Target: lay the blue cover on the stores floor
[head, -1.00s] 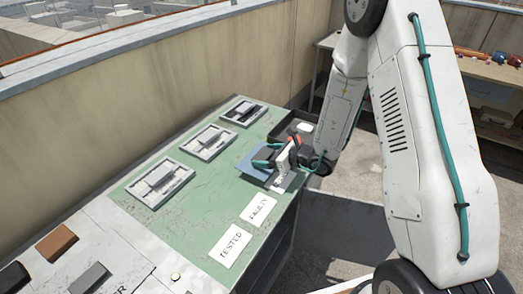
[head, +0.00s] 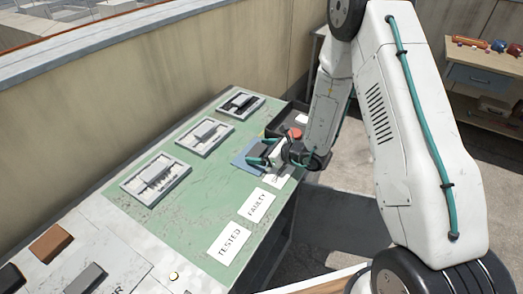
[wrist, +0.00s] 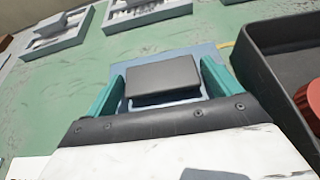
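The blue cover (head: 242,161) is a flat blue plate near the right edge of the green bench top. It also shows in the wrist view (wrist: 207,51), with a dark grey block (wrist: 163,80) on its middle. My gripper (head: 260,152) is low over the cover. In the wrist view its teal fingers (wrist: 161,86) stand on either side of the grey block, with narrow gaps of blue showing beside it. The fingers look open around the block, and I cannot see clear contact. My gripper hides part of the cover. I cannot tell which surface is the stores floor.
A dark tray (head: 291,116) with a red round thing (head: 295,133) sits beside the cover. Three grey framed units, including one (head: 156,178), lie along the green mat. TESTED (head: 229,241) and FAULTY (head: 257,205) labels lie in front. A shelf bench (head: 485,66) stands at the right.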

